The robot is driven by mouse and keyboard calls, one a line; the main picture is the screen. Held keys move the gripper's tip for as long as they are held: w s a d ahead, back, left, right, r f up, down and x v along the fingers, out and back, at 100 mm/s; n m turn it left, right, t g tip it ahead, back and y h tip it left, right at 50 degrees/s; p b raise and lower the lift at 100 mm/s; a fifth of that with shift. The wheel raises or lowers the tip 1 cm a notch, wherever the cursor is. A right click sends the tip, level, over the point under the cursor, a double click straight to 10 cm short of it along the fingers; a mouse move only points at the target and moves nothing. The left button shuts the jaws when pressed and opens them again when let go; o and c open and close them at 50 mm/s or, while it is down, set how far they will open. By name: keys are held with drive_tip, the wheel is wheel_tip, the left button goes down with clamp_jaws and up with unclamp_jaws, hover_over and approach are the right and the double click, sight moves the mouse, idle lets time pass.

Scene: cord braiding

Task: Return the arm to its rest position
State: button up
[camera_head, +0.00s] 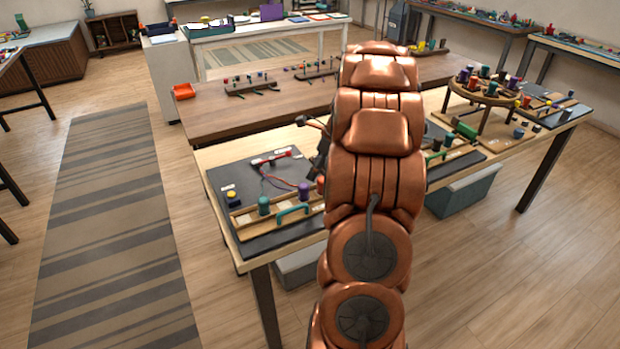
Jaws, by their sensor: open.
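My copper-coloured arm (375,150) rises from the bottom of the head view and reaches out over the work table (222,158). It hides the middle of that table. My gripper (306,122) shows only in part, as dark pieces to the left of the arm above the table's far edge. It is open, and I see nothing held in it. Below it, a red-ended bar with thin cords (272,160) lies on a dark mat (232,178). A wooden rack with green and purple pegs (275,212) stands at the mat's near side.
A round stand with coloured spools (485,88) stands on the table's right part. A grey bin (470,190) sits under the table. The floor by the striped rug (110,220) is clear.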

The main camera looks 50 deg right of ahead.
drive_tip(key=shift+v, duration=1)
drive_tip(key=s+a+r+n+g, duration=0.25)
drive_tip(key=a+n, duration=0.55)
drive_tip(key=a, duration=0.6)
drive_tip(key=s+a+r+n+g, duration=0.1)
drive_tip(key=s+a+r+n, duration=0.45)
drive_tip(key=a, duration=0.85)
drive_tip(key=s+a+f+n+g+h, duration=0.1)
drive_tip(key=s+a+f+n, duration=0.1)
drive_tip(key=s+a+n, duration=0.3)
drive_tip(key=s+a+f+n+g, duration=0.1)
drive_tip(key=s+a+n, duration=0.5)
drive_tip(key=s+n, duration=0.6)
drive_tip(key=shift+s+a+f+h, duration=0.15)
drive_tip(key=shift+s+f+h, duration=0.25)
drive_tip(key=shift+s+f, duration=0.2)
